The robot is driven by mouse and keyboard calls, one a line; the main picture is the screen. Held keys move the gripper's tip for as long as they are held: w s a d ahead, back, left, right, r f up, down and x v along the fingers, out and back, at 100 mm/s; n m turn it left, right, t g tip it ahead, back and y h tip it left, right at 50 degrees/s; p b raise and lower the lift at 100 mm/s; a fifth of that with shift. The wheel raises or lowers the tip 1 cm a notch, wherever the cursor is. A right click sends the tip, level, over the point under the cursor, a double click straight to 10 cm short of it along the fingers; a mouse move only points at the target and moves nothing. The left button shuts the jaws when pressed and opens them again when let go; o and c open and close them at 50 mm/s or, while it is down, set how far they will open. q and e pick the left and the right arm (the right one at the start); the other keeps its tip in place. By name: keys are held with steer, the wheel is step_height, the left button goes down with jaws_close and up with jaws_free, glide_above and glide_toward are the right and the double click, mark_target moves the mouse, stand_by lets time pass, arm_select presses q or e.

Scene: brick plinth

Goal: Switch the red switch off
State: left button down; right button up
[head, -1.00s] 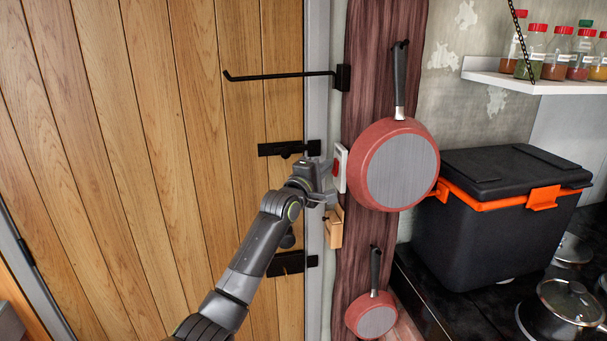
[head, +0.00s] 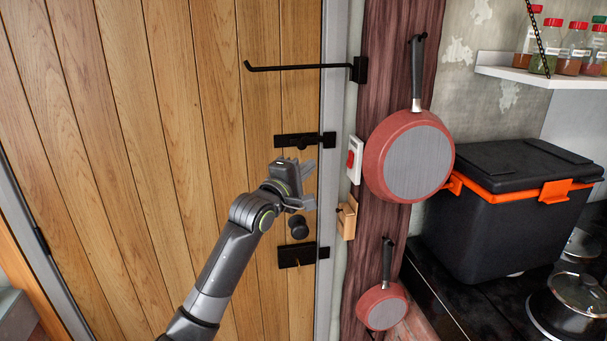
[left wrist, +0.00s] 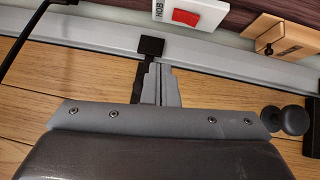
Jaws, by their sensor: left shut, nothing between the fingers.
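In the left wrist view the red rocker (left wrist: 186,17) shows near the top edge, on a white plate (left wrist: 209,12) lettered "HOB". My left gripper (head: 306,180) is shut and empty. It is in front of the wooden door, to the left of the switch and slightly lower, with a clear gap between them. Its closed fingers (left wrist: 161,88) point toward the door frame in the wrist view. My right gripper is not in view.
A red pan (head: 410,157) hangs close to the switch's right, and a smaller pan (head: 382,307) hangs below. A wooden block (head: 347,218) is mounted under the switch. The door has a black bar (head: 305,67), a latch (head: 298,141) and a round knob (head: 298,226).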

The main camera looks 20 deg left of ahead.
arm_select(q)
steer(key=shift+s, duration=0.6)
